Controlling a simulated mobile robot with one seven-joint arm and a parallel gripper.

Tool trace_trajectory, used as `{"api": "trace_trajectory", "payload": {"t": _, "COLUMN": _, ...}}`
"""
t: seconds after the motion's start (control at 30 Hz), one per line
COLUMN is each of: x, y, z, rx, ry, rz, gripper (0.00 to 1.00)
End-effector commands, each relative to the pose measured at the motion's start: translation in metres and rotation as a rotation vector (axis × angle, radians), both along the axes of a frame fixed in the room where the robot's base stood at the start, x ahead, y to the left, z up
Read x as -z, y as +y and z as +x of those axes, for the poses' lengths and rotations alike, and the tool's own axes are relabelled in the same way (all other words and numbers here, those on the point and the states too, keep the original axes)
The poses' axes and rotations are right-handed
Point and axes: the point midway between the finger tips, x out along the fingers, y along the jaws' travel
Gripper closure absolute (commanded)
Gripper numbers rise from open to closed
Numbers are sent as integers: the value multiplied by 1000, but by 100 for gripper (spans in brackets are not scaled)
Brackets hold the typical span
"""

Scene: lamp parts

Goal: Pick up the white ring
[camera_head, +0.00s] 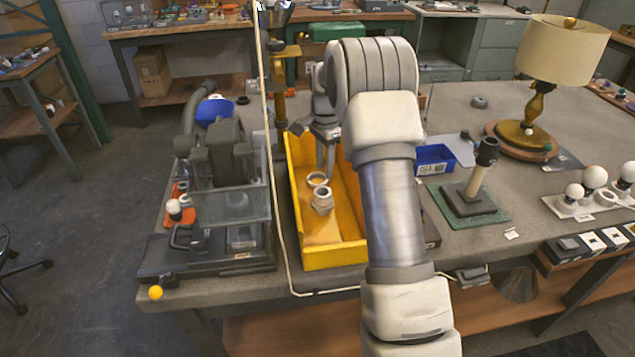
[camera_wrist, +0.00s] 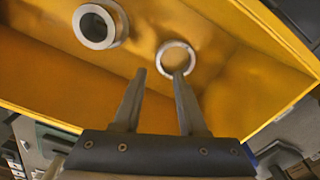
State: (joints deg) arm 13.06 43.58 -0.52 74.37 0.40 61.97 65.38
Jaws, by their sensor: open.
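A thin whitish ring (camera_wrist: 176,43) lies in the yellow bin (camera_head: 334,256), close to a bin wall. In the head view the ring (camera_head: 310,180) is just behind a thicker metal collar (camera_head: 322,203). The collar also shows in the wrist view (camera_wrist: 82,22), to the left of the ring. My gripper (camera_wrist: 159,74) is open with nothing between its fingers. In the wrist view the right fingertip overlaps the ring's lower edge; I cannot tell whether they touch. In the head view my gripper (camera_head: 325,170) points down into the bin above the ring.
The bin walls stand close around my gripper. A blue box (camera_head: 435,158), a post on a green mat (camera_head: 484,205) and a lamp (camera_head: 536,105) stand to the right. A dark machine (camera_head: 220,160) stands left of the bin. White bulbs (camera_head: 594,177) sit far right.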

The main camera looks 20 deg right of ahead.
Motion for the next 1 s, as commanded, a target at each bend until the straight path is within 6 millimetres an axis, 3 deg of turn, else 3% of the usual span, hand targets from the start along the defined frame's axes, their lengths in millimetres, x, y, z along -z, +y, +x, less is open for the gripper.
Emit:
{"api": "trace_trajectory", "payload": {"t": 0.23, "x": 38, "y": 6, "z": -5, "rx": 0, "ry": 3, "rz": 1, "gripper": 59}}
{"api": "trace_trajectory", "payload": {"t": 0.57, "x": 44, "y": 6, "z": -5, "rx": 0, "ry": 1, "rz": 1, "gripper": 59}}
{"api": "trace_trajectory", "payload": {"t": 0.8, "x": 44, "y": 6, "z": -5, "rx": -1, "ry": 1, "rz": 1, "gripper": 100}}
{"api": "trace_trajectory", "payload": {"t": 1.0, "x": 44, "y": 6, "z": -5, "rx": -1, "ry": 1, "rz": 1, "gripper": 100}}
